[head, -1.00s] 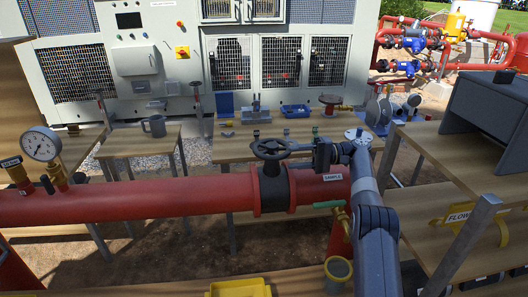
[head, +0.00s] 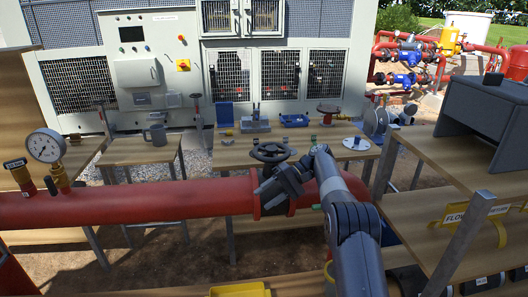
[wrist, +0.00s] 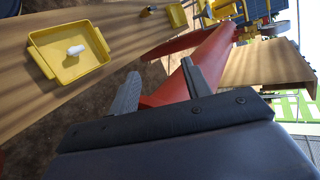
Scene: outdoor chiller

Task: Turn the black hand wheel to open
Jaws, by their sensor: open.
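The black hand wheel (head: 272,152) sits level on top of a dark valve body in the red pipe (head: 130,200), at the middle of the head view. My gripper (head: 262,194) is just below the wheel, in front of the valve body, and points to the left. It hides much of the valve body. I cannot tell whether it touches the valve. In the wrist view my gripper (wrist: 158,72) has its two fingers apart with nothing held between them. The red pipe (wrist: 205,65) runs beyond the fingers there. The wheel cannot be made out in the wrist view.
A yellow tray (wrist: 70,75) with a white item lies on a wooden surface in the wrist view. A pressure gauge (head: 46,146) stands on the pipe at left. A grey mug (head: 156,135) is on the back table. A shelf with a dark grey box (head: 490,110) stands at right.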

